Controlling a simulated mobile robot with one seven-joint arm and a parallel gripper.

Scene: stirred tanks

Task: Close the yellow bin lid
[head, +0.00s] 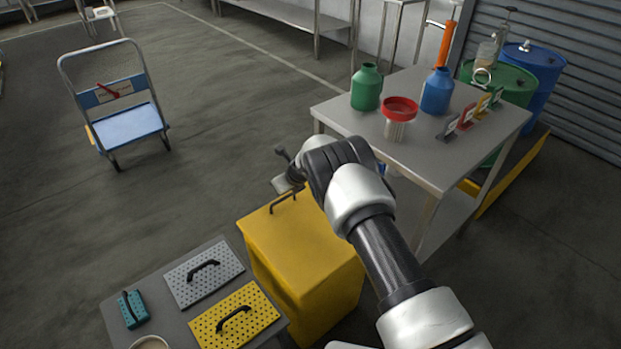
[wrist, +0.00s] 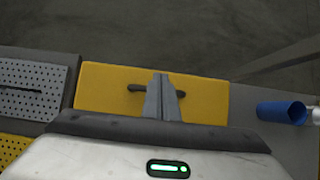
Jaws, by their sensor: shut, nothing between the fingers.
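The yellow bin (head: 322,302) stands between the low grey table and the tall work table. Its yellow lid (head: 290,240) lies flat across the top, with no gap that I can make out. The lid's dark bar handle (head: 284,202) is near the far edge. In the wrist view the yellow lid (wrist: 105,98) shows its handle (wrist: 176,93) partly hidden behind my fingers. My gripper (wrist: 161,82) is shut and empty, over the handle area; I cannot tell whether it touches. In the head view my gripper (head: 287,184) is just beyond the handle, partly hidden by my wrist.
The low table holds a grey perforated plate (head: 204,272), a yellow perforated plate (head: 235,319) and a teal block (head: 133,309). The grey work table (head: 440,165) at right carries green and blue bottles and a red-rimmed container. A blue cart (head: 128,115) stands left; the floor between is clear.

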